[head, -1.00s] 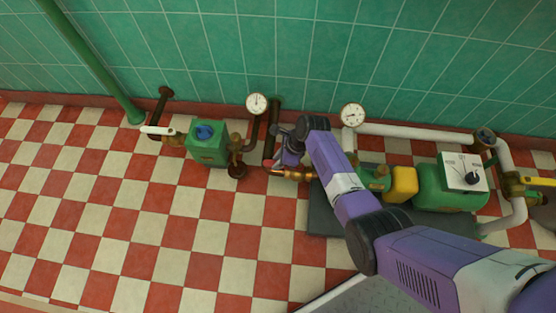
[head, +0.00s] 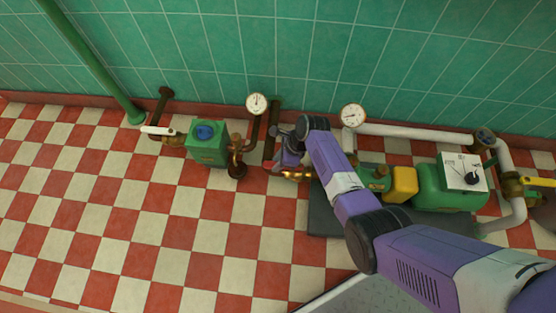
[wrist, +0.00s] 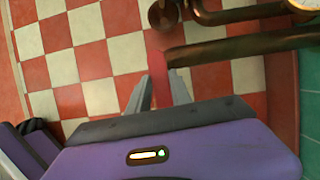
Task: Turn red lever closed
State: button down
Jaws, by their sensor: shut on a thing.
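The red lever (wrist: 161,75) shows in the wrist view as a flat red bar between the two grey fingers of my gripper (wrist: 158,92). The fingers are shut on it, one on each side. Its far end runs up toward a dark bronze pipe and a round fitting. In the head view my gripper (head: 288,163) is low by the brass valve pipe (head: 297,175), between the green box and the pump. My wrist hides most of the lever there, so its exact angle to the pipe is hard to tell.
A green box with a blue knob (head: 206,132) stands left, and a white-handled valve (head: 158,130) beyond it. Two gauges (head: 256,103) stand by the tiled wall. A green pump (head: 440,187) and white pipe (head: 415,132) are right. The checkered floor (head: 150,230) is clear in front.

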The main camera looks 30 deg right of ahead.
jog(key=shift+s+a+r+n+g+p, duration=0.2)
jog(key=shift+s+n+g+p, duration=0.3)
jog(key=shift+n, duration=0.4)
jog(key=s+d+n+g+h+p, duration=0.1)
jog(key=s+d+n+g+p, duration=0.1)
jog(key=s+n+g, duration=0.3)
jog(key=shift+s+d+f+n+h, duration=0.3)
jog(key=shift+s+n, duration=1.75)
jog(key=shift+n, duration=3.25)
jog(key=shift+d, duration=0.1)
jog(key=c, duration=1.2)
grip_release()
jog(key=shift+r, duration=0.1)
jog(key=shift+o, duration=0.2)
